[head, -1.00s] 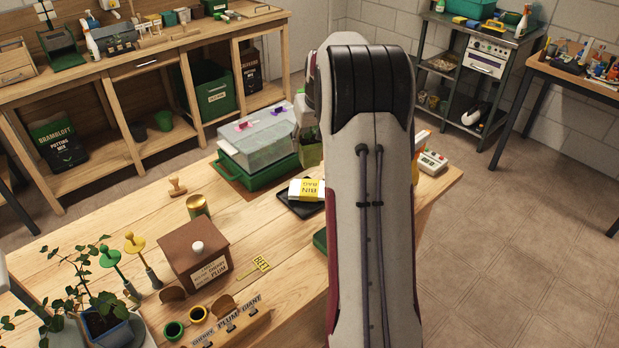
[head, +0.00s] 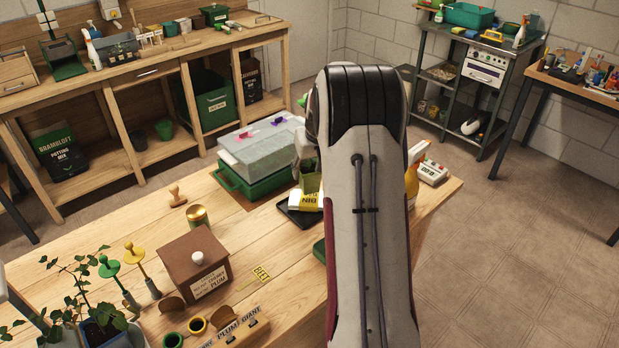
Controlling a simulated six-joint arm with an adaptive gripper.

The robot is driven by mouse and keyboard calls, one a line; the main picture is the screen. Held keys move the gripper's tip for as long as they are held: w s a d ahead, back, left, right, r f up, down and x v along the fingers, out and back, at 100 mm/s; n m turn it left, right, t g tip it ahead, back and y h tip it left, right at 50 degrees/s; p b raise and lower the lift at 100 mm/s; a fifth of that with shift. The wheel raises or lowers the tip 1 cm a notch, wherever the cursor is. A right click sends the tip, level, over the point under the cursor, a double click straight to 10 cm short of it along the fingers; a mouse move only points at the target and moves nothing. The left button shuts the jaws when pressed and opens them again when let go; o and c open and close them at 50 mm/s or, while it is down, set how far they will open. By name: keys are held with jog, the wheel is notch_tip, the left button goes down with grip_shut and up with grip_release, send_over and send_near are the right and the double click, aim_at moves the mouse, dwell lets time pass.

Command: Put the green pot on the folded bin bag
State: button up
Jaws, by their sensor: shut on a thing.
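My gripper (head: 309,168) shows only in part, just left of my arm. It is shut on the green pot (head: 311,184), which looks upright. The pot is at the back part of the bag and covers some of it in the picture. I cannot tell whether the pot touches the bag. My arm hides the right side of the bag and tray.
A green crate with a clear lid (head: 262,142) stands close behind and left of the tray. A spray bottle (head: 415,165) and a white device (head: 432,172) are to the right. A brown box (head: 195,262), a brass tin (head: 198,215) and a plant (head: 100,325) stand at the left.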

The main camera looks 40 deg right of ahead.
jog(key=shift+f, duration=1.6)
jog(key=shift+f, duration=0.1)
jog(key=o, duration=1.2)
jog(key=shift+v, duration=6.1)
jog(key=shift+a, duration=0.15)
